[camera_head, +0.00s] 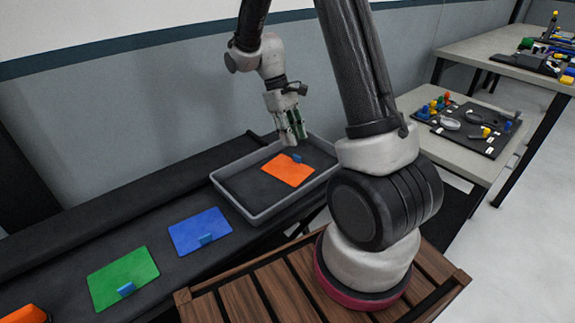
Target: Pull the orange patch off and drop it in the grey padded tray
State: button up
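The orange patch (286,170) lies flat inside the grey padded tray (259,216), toward its right half. A small blue tab (297,158) stands up at the patch's far right edge. My gripper (294,138) hangs above the far side of the tray, pointing down, just behind and above the blue tab. Its fingers look spread apart with nothing between them, and it appears clear of the patch.
A blue patch (200,231) and a green patch (122,278), each with a blue tab, lie on the dark bench left of the tray. An orange object (25,314) is cut off at the lower left. Side tables (455,158) at right hold tools.

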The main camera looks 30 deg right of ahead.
jog(key=v, duration=0.9)
jog(key=shift+w, duration=0.1)
jog(key=s+r+m+t+y, duration=0.1)
jog(key=s+r+t, duration=0.3)
jog(key=s, duration=0.7)
jog(key=s+r+m+t, duration=0.3)
jog(key=s+r, duration=0.5)
jog(key=s, duration=0.3)
jog(key=shift+s+t+y, duration=0.4)
jog(key=shift+t, duration=0.4)
